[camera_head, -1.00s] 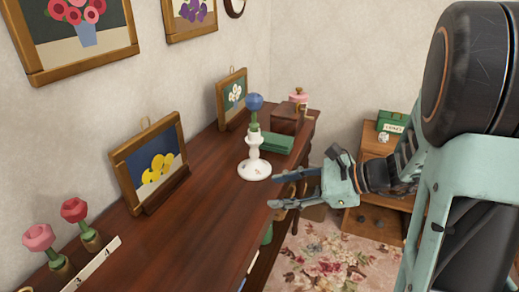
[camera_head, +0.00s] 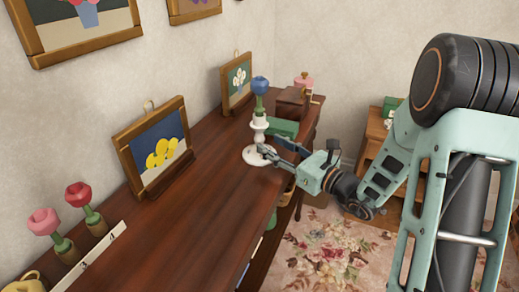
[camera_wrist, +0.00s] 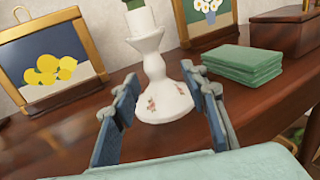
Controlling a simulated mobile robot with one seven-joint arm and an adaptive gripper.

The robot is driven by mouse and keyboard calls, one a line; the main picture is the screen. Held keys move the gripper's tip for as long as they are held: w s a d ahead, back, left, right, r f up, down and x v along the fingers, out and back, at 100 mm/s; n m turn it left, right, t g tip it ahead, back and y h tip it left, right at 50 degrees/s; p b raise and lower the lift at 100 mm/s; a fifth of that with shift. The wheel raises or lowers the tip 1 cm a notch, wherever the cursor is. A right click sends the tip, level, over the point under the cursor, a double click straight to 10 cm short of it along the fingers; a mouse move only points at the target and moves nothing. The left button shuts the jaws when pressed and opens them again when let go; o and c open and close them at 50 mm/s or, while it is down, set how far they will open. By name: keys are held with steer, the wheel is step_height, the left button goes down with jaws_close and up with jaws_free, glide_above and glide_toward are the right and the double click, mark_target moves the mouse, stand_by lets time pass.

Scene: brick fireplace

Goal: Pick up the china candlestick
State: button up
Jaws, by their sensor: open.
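The white china candlestick (camera_head: 259,153) stands upright on the dark wooden cabinet top (camera_head: 200,185). A green stem with a blue, bulb-like top (camera_head: 260,86) stands in it. In the wrist view the candlestick (camera_wrist: 157,70) shows a round base with small reddish flower decorations. My gripper (camera_head: 273,148) is open and low over the cabinet's front edge, its fingers pointing at the candlestick. In the wrist view the fingertips (camera_wrist: 158,80) lie to either side of the candlestick's lower part. I cannot tell whether they touch it.
A green block or book stack (camera_wrist: 233,67) lies close to the right of the candlestick. Framed pictures (camera_head: 157,150) stand along the wall. Two flower figures (camera_head: 85,207) stand at the front left. The middle of the cabinet top is clear.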

mark_target(263, 142)
steer(key=x, duration=0.2)
steer(key=b+x, duration=0.1)
steer(key=x, duration=0.2)
steer(key=shift+s+a, duration=0.2)
steer(key=shift+a, duration=0.1)
steer(key=shift+c, duration=0.3)
jaws_close()
